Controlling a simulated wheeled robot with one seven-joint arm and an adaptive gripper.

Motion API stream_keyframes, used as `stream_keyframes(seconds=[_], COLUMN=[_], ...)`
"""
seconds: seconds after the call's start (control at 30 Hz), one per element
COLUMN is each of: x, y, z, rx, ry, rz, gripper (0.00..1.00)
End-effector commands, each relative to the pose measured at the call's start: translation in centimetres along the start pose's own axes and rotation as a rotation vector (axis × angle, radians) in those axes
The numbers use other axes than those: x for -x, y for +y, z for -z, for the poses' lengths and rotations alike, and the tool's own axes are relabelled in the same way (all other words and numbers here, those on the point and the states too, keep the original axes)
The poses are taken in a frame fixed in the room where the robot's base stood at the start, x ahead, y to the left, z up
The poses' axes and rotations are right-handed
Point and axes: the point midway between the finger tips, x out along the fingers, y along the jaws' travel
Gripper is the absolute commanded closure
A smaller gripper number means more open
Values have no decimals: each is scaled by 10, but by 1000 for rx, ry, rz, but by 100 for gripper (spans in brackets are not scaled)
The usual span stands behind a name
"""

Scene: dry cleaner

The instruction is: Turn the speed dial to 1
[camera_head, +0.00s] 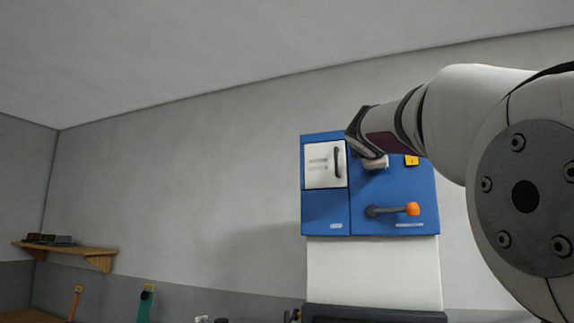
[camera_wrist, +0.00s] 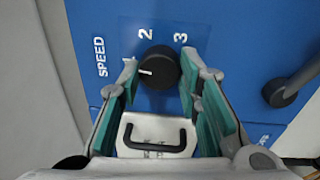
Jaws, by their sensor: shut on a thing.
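The speed dial (camera_wrist: 160,68) is a round black knob with a white mark, set on a blue panel. The word SPEED (camera_wrist: 100,57) and the numbers 1, 2 and 3 stand around it in the wrist view. The white mark points left in that view, roughly toward the 1 (camera_wrist: 127,62), which the left finger partly crowds; I cannot tell if it lines up exactly. My gripper (camera_wrist: 158,84) is shut on the dial, with a green-padded finger on each side. In the head view my gripper (camera_head: 375,162) is at the machine's front and the dial is hidden.
The blue machine (camera_head: 325,207) has a white door (camera_head: 319,168) with a black handle beside the dial, close to my fingers. A lever with an orange end (camera_head: 412,209) sticks out below the dial. A wooden shelf (camera_head: 80,250) hangs at the far left.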

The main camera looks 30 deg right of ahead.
Motion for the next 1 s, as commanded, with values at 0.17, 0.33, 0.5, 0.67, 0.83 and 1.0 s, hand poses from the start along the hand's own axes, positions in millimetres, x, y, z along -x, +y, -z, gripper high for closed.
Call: stream_keyframes(seconds=[0.17, 0.33, 0.5, 0.67, 0.83, 1.0], x=[0, 0, 0, -1, -1, -1], y=[0, -1, -1, -1, -1, -1], z=[0, 1, 1, 1, 1, 1], rx=[78, 119, 135, 137, 137, 136], ry=[6, 9, 10, 9, 9, 9], rz=[2, 3, 4, 4, 4, 4], gripper=[96, 96, 96, 96, 96, 48])
